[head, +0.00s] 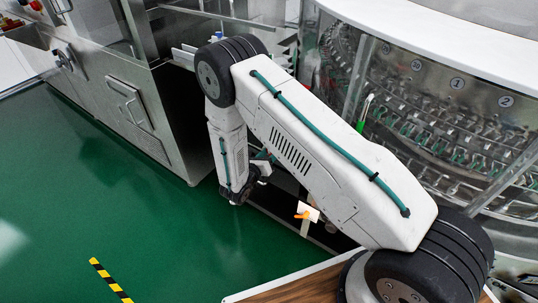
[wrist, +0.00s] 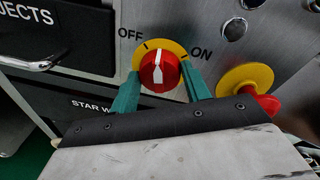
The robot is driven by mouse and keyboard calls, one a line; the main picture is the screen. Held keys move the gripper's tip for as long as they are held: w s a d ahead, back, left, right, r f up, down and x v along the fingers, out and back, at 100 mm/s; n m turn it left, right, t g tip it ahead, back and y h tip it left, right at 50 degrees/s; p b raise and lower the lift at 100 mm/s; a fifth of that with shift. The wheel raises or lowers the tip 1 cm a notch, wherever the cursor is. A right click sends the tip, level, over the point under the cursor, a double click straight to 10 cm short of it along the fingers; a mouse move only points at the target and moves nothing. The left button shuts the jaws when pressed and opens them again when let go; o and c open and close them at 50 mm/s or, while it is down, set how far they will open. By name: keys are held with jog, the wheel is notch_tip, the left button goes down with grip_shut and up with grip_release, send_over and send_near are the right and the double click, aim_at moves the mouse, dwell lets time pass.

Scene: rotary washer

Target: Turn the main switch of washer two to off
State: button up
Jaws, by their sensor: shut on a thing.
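In the wrist view, the main switch is a red round knob (wrist: 171,76) with a white pointer, set on a yellow disc (wrist: 151,47). OFF is printed at its upper left and ON at its upper right. The pointer stands about upright in the picture, between the two labels. My gripper (wrist: 161,75) has one teal finger on each side of the knob and is shut on it. In the head view, my gripper (head: 246,190) is low beside the machine front, and the switch is hidden there.
A red emergency-stop button (wrist: 267,103) on a yellow base is close to the right finger. In the head view, a small white plate with an orange part (head: 305,212) is right of my gripper.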

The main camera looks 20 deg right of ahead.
jog(key=n, duration=0.5)
jog(key=shift+f+g, duration=0.15)
jog(key=shift+g, duration=0.25)
dwell(0.4)
jog(key=o, duration=1)
jog(key=v, duration=0.8)
jog(key=shift+w+f, duration=0.1)
